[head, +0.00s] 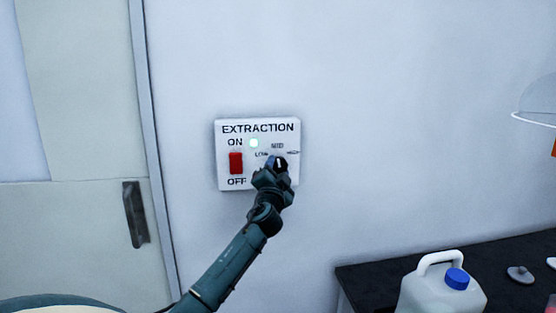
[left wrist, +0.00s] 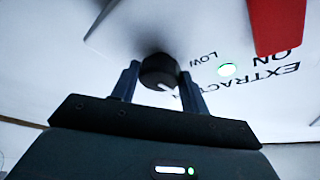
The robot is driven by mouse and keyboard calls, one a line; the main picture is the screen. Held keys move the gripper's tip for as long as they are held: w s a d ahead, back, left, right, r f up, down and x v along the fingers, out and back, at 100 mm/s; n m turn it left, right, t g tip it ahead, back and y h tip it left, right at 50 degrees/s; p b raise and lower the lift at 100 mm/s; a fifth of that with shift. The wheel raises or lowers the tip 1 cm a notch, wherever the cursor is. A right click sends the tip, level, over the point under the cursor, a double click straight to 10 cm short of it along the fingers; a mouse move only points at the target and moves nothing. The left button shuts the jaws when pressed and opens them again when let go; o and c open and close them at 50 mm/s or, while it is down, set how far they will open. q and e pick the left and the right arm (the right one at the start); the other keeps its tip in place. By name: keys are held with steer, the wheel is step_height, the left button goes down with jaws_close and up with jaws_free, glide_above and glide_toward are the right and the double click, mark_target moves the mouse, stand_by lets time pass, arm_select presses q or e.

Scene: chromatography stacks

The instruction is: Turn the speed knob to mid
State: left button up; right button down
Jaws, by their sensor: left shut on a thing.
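The white extraction panel (head: 224,125) is on the wall, with the black speed knob (head: 281,161) at its right. LOW and MID labels are beside and above the knob; the third label is too small to read. My left gripper (head: 276,167) is at the knob. In the left wrist view the two fingers (left wrist: 158,85) stand on either side of the knob (left wrist: 157,68), shut on it. A white pointer line shows on the knob; in the head view it points roughly up, towards MID. My right gripper is not in view.
A red switch (head: 236,163) is left of the knob between ON and OFF, and a green light (head: 254,143) glows above. A door (head: 75,225) is at left. A dark bench (head: 365,285) with a white jug (head: 430,292) is at lower right. Plain wall surrounds the panel.

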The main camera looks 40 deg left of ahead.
arm_select(q)
steer(key=shift+r+m+h+p, duration=0.15)
steer(key=shift+m+h+p, duration=0.25)
steer(key=shift+m+p, duration=0.5)
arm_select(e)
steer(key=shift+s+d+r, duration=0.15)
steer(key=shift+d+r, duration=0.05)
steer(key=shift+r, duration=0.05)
arm_select(q)
steer(key=shift+m, duration=0.3)
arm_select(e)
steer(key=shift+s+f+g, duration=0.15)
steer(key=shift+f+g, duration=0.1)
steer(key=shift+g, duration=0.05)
arm_select(q)
steer(key=o, duration=1)
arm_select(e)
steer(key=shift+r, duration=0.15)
